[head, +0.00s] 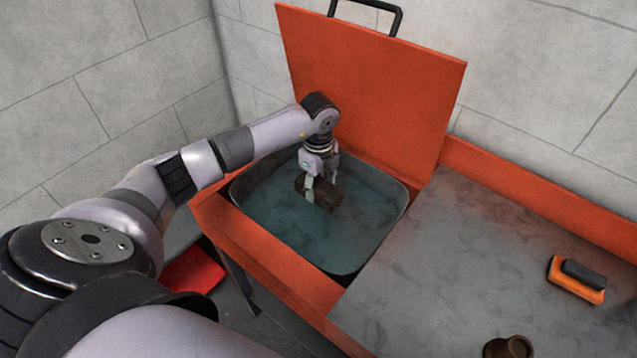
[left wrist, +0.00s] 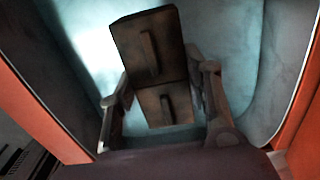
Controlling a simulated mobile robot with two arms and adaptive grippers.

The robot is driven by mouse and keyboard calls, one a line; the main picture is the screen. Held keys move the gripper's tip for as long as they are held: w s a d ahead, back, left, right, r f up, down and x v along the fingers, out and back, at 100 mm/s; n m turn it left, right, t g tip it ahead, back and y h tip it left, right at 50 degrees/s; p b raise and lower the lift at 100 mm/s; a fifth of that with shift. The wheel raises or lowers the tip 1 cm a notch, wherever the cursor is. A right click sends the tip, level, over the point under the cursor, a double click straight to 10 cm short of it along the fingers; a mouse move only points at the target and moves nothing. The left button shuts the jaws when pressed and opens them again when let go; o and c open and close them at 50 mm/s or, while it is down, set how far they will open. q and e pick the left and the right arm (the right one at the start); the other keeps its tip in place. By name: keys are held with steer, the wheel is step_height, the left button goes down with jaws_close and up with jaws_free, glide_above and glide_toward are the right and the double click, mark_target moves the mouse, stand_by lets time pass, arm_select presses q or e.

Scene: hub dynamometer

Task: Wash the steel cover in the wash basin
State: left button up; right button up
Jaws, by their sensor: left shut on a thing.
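The steel cover (head: 327,195) is a dark brownish block-like piece, held in my left gripper (head: 321,184) over the wash basin (head: 362,262). In the left wrist view the cover (left wrist: 150,45) shows two flat faces, each with a raised rib, between the two fingers of my left gripper (left wrist: 160,88). The gripper is shut on it. The cover is at or just above the blue-green water; I cannot tell how much of it is under the surface. My right gripper is not in view.
The basin's orange lid (head: 375,85) stands open behind it, with a black handle on top. A grey worktop (head: 470,260) lies to the right, holding an orange-and-black brush (head: 577,279) and a small brown round part (head: 508,347). Grey walls close off the back and left.

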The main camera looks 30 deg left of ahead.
mark_target(319, 184)
arm_select(q)
step_height(319, 184, down, 3)
steer(key=shift+b, duration=1)
step_height(319, 184, down, 2)
steer(key=shift+f+b, duration=0.25)
steer(key=shift+b, duration=0.7)
steer(key=shift+f+b, duration=0.7)
steer(key=shift+f, duration=0.2)
steer(key=shift+r, duration=0.1)
steer(key=shift+r+p, duration=5.25)
steer(key=shift+r, duration=1.3)
steer(key=shift+f, duration=0.1)
